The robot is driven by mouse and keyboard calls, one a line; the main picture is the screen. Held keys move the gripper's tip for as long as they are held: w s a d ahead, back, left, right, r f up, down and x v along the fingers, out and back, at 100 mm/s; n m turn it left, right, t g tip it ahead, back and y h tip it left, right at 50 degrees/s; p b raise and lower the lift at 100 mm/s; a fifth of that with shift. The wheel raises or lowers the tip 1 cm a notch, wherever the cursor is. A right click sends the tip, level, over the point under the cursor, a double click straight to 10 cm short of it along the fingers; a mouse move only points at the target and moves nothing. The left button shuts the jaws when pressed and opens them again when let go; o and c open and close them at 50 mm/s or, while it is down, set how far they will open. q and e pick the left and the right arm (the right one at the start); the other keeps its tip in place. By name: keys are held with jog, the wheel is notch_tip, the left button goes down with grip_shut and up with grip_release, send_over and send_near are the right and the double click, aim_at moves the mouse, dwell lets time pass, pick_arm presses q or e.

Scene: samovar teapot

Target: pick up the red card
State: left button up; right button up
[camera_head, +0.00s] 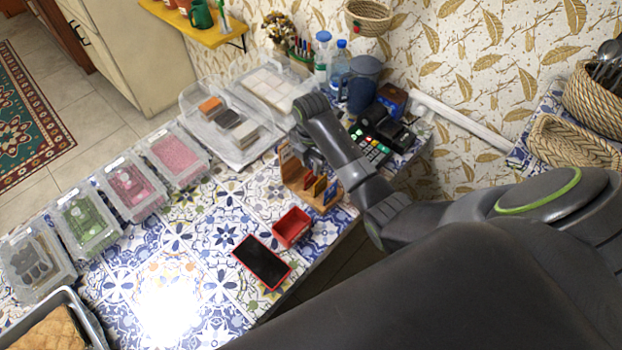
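A small wooden rack (295,181) stands near the right edge of the tiled counter and holds several small coloured cards upright. A red card (308,182) shows in its middle part, among blue and yellow ones; the cards are small and partly overlap. My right arm reaches in from the right, and my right gripper (303,155) points down at the back end of the rack, behind the red card. Its fingertips are partly hidden by the arm and rack, so I cannot tell whether it is open or touches a card. My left gripper is out of view.
A red open box (292,226) and a dark tablet with a red edge (261,262) lie in front of the rack. A card terminal (371,149) stands to its right. Clear lidded boxes (174,156) line the left. Patterned counter (215,232) is bare in the middle.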

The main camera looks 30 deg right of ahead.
aim_at(311, 177)
jog(key=shift+s+a+f+p, duration=0.1)
jog(key=shift+f+p, duration=0.5)
jog(key=shift+f, duration=2.5)
grip_shut()
